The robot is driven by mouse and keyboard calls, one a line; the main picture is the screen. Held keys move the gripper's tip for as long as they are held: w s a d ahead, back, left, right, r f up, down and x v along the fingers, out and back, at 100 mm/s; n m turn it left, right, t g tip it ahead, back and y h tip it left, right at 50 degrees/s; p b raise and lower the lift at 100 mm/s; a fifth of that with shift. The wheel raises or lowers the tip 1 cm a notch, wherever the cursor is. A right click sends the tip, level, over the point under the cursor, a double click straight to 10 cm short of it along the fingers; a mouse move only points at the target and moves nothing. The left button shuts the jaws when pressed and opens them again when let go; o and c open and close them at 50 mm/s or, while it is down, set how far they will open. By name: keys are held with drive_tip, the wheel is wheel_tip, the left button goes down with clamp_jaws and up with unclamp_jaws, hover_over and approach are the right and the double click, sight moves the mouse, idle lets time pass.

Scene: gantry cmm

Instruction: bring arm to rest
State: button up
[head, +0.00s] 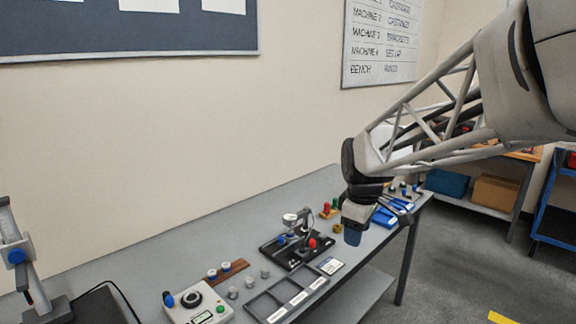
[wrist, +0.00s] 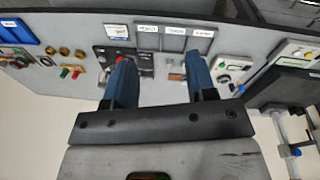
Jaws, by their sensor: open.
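My arm reaches in from the upper right in the head view. My gripper (head: 352,226) hangs above the bench, to the right of the small black-based fixture. In the wrist view my gripper (wrist: 160,82) shows two blue fingers spread apart with nothing between them. It is open and empty, and it touches nothing that I can see. The grey bench (head: 215,245) lies below it.
On the bench are a black-based gantry fixture (head: 290,250), a grey tray with labelled compartments (head: 262,306), a control box (head: 197,306) and blue trays (head: 390,215). A stand (head: 20,265) is at far left. A blue cart (head: 555,215) stands right.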

drive_tip(key=s+d+f+m, duration=0.1)
drive_tip(key=s+m, duration=0.4)
drive_tip(key=s, duration=0.8)
drive_tip(key=s+d+f+m+t, duration=0.1)
drive_tip(key=s+m, duration=0.5)
drive_tip(key=s, duration=0.7)
drive_tip(key=shift+s+d+f+m, duration=0.3)
drive_tip(key=shift+d+f, duration=0.05)
drive_tip(key=shift+o, duration=0.4)
drive_tip(key=shift+w, duration=0.15)
